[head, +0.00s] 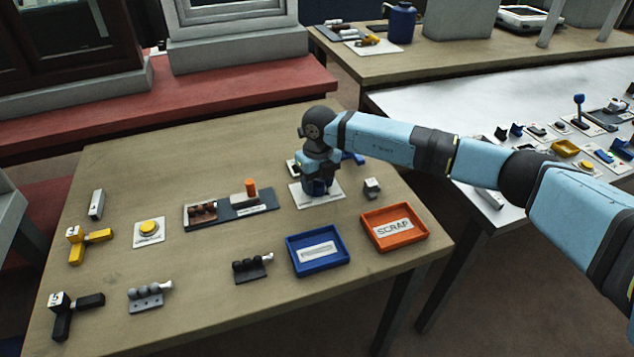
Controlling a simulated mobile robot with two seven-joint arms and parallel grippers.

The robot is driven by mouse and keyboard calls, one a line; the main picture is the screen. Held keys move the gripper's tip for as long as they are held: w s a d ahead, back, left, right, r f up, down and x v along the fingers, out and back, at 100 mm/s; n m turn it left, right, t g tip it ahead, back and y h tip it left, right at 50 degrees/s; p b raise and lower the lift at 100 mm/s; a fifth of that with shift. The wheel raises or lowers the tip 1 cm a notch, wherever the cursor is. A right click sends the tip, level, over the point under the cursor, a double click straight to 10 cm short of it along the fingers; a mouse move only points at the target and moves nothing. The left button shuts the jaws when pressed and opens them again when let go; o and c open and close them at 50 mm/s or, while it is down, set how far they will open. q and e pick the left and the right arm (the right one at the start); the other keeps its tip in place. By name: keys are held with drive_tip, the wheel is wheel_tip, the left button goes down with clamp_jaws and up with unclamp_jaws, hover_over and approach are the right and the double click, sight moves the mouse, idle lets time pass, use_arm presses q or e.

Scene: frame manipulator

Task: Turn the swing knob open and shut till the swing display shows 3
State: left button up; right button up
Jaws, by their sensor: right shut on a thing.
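My right gripper (318,179) points down over a white plate (332,197) near the back right of the wooden table. It is shut on a dark blue part on the plate, which I take to be the swing knob; the fingers and wrist hide most of it. A small black-and-white piece (293,168) peeks out at the left behind the gripper. I cannot tell whether it is the swing display, and no number can be read there. A blue piece (353,158) shows behind the gripper on the right. My left gripper is out of view.
On the wooden table (220,250), a blue tray (344,260) and an orange SCRAP tray (412,238) stand in front of the plate. A dark base with an orange-topped peg (251,188) is to its left. A small grey block (372,188) is close on its right.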

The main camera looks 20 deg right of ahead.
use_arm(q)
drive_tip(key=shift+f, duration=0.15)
use_arm(e)
drive_tip(key=o, duration=0.9)
drive_tip(key=shift+r, duration=0.15)
use_arm(q)
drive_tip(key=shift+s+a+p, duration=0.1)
drive_tip(key=shift+p, duration=0.5)
use_arm(e)
drive_tip(key=r, duration=1.3)
drive_tip(key=shift+w+d+r, duration=0.1)
drive_tip(key=shift+d+r, duration=0.2)
